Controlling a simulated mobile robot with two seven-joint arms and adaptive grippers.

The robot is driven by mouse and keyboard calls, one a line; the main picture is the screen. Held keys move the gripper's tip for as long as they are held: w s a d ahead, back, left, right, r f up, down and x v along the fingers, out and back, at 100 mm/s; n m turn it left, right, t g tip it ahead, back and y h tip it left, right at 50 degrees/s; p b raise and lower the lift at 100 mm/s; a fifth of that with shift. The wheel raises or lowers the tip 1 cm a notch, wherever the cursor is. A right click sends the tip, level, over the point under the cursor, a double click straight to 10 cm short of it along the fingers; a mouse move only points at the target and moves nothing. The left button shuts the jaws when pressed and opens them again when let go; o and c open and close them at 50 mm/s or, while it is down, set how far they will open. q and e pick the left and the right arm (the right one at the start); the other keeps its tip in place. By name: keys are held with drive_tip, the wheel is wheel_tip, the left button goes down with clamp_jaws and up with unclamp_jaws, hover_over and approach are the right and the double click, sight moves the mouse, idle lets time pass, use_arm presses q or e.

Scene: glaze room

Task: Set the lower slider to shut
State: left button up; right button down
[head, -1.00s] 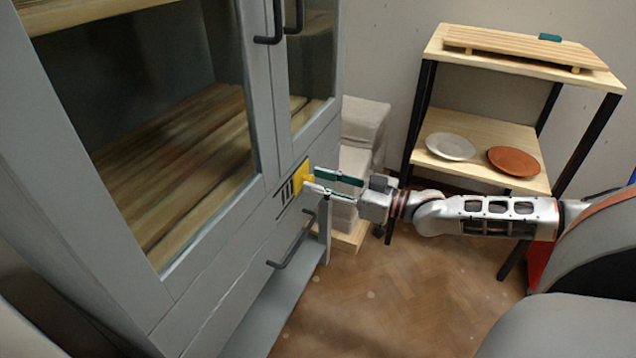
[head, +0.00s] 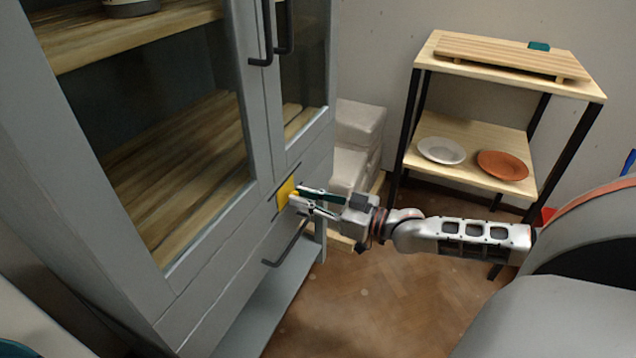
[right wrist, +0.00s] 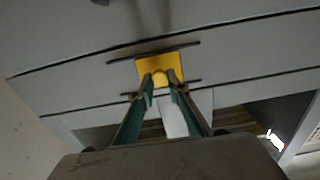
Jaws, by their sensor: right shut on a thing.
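The slider is a yellow plate (head: 285,192) on the front of the grey cabinet, low down between the glass doors and the bottom drawer. It sits between two thin dark rails, and in the right wrist view the plate (right wrist: 150,69) shows with a small yellow knob. My right gripper (head: 295,200) is shut on this knob, with its fingertips against it in the right wrist view (right wrist: 160,80). Only this one slider is in view. My left gripper is not in view.
The grey cabinet (head: 215,270) has dark door handles above the slider and a drawer handle (head: 287,247) just below it. Pale stacked blocks (head: 357,130) stand behind my right gripper. A shelf rack (head: 500,85) with two plates stands at the right. The floor in front is clear.

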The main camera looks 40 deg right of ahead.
drive_tip(key=shift+s+a+r+p, duration=0.15)
drive_tip(key=shift+a+p, duration=0.05)
drive_tip(key=shift+a, duration=0.25)
drive_tip(key=shift+s+a+r+p, duration=0.15)
drive_tip(key=shift+a+p, duration=0.05)
drive_tip(key=shift+a, duration=0.2)
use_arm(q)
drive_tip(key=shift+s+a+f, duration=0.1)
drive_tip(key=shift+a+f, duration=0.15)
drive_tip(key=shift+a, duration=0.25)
use_arm(e)
drive_tip(key=shift+s+a+f, duration=0.15)
drive_tip(key=shift+a+f, duration=0.1)
drive_tip(key=shift+f, duration=0.2)
drive_tip(key=c, duration=2)
unclamp_jaws()
drive_tip(key=shift+o, duration=0.2)
drive_tip(key=shift+r, duration=0.1)
drive_tip(key=shift+d, duration=0.1)
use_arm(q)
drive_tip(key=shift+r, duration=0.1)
use_arm(e)
drive_tip(key=v, duration=1.1)
drive_tip(key=shift+s, duration=0.4)
drive_tip(key=shift+d, duration=0.1)
